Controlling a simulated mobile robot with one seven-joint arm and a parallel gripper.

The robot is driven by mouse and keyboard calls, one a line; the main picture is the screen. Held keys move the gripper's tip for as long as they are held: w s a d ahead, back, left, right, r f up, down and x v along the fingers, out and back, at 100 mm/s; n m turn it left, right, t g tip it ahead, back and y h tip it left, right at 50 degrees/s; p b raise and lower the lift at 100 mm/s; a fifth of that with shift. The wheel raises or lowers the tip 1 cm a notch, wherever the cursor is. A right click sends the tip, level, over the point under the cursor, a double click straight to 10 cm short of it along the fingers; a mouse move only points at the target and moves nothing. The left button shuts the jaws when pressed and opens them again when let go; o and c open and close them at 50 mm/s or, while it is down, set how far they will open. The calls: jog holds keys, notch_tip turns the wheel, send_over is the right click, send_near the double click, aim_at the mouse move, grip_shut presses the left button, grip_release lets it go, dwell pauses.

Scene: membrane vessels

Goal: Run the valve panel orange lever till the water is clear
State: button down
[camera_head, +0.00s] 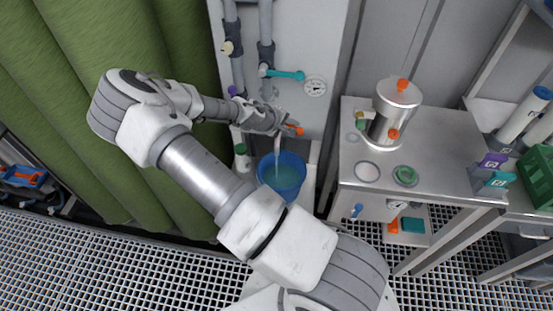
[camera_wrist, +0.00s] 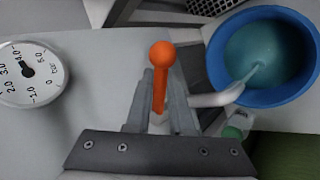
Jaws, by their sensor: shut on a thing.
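The valve panel (camera_head: 330,30) is a pale upright board with grey pipes. Its orange lever (camera_wrist: 160,78) is between the fingers of my gripper (camera_wrist: 160,100), which is shut on it; the round knob stands out past the fingertips. In the head view the orange lever tip (camera_head: 297,130) shows beside my gripper (camera_head: 284,126). A pale spout (camera_wrist: 218,97) runs from beside the lever toward a blue bucket (camera_wrist: 222,62). A stream of water (camera_head: 277,155) falls into the blue bucket (camera_head: 301,183). The water in it (camera_wrist: 262,52) looks blue-green and cloudy.
A teal lever (camera_head: 287,74) and a gauge (camera_head: 315,86) are on the panel above my gripper. A steel table (camera_head: 440,150) with a metal vessel (camera_head: 392,112) stands to the right. A green curtain (camera_head: 100,60) hangs at the left. A small green-capped bottle (camera_head: 242,158) stands beside the bucket.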

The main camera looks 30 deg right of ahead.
jog(key=d+n+t+y, duration=0.1)
jog(key=n, duration=0.1)
jog(key=w+d+n+t+y, duration=0.1)
jog(key=n+t, duration=0.1)
jog(key=n, duration=0.1)
jog(key=d+n+t+y, duration=0.1)
jog(key=n+t, duration=0.1)
jog(key=shift+w+d+n+y, duration=0.1)
jog(key=shift+w+n+y, duration=0.2)
jog(key=shift+w+n, duration=0.1)
jog(key=shift+r, duration=0.1)
jog(key=c, duration=0.8)
grip_release()
jog(key=v, duration=1.7)
jog(key=shift+s+r, duration=0.1)
jog(key=shift+s, duration=0.05)
